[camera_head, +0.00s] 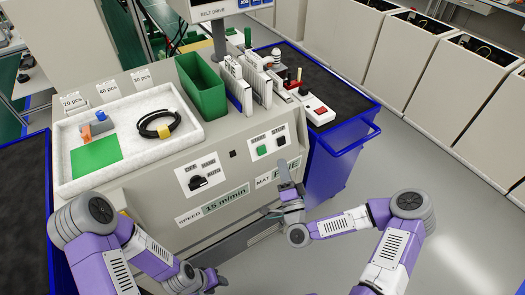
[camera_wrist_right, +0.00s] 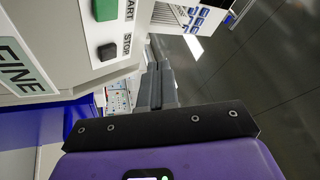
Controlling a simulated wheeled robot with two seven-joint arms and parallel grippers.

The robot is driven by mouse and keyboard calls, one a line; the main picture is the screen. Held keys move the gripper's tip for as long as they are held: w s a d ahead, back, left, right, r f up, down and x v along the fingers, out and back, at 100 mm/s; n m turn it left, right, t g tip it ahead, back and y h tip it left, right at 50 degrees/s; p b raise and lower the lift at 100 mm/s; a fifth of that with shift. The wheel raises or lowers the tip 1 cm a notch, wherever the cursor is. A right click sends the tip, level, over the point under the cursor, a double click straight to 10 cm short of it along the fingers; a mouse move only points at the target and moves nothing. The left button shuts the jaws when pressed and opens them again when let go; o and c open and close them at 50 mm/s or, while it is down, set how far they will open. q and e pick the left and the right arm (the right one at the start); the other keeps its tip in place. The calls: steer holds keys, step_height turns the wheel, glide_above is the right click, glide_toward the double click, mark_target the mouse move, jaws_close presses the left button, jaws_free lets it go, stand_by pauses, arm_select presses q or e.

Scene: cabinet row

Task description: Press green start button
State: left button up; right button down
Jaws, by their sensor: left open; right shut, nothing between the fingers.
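The green start button (camera_head: 262,150) sits on a white plate on the front panel of the grey cabinet, left of the black stop button (camera_head: 281,141). In the right wrist view the green button (camera_wrist_right: 105,10) is at the top edge, partly cut off, with the black stop button (camera_wrist_right: 107,52) below it. My right gripper (camera_head: 288,167) is shut and empty, in front of the panel just below the buttons. Its closed fingers (camera_wrist_right: 157,82) show apart from both buttons. My left gripper (camera_head: 214,281) is low at the bottom of the head view, open and empty.
A white tray (camera_head: 70,145) and a green bin (camera_head: 203,85) are on the cabinet top. A blue cart (camera_head: 345,145) stands to the right; grey floor (camera_head: 410,140) is clear beyond it.

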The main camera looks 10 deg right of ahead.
steer(key=b, duration=0.3)
glide_toward(264, 146)
steer(key=w+r, duration=0.3)
steer(key=shift+w+d+f, duration=0.15)
steer(key=shift+w, duration=0.45)
steer(key=shift+w+b, duration=0.1)
steer(key=shift+b, duration=0.3)
stand_by(1.0)
steer(key=shift+w+f, duration=0.15)
steer(key=shift+w, duration=0.15)
steer(key=shift+w+a+f+b, duration=0.15)
steer(key=shift+w+a+b, duration=0.15)
steer(key=shift+b, duration=0.2)
stand_by(0.6)
stand_by(0.3)
steer(key=shift+s+d+r, duration=0.15)
steer(key=shift+s, duration=0.2)
steer(key=shift+s+d+r, duration=0.15)
steer(key=shift+s, duration=0.2)
steer(key=shift+p, duration=0.3)
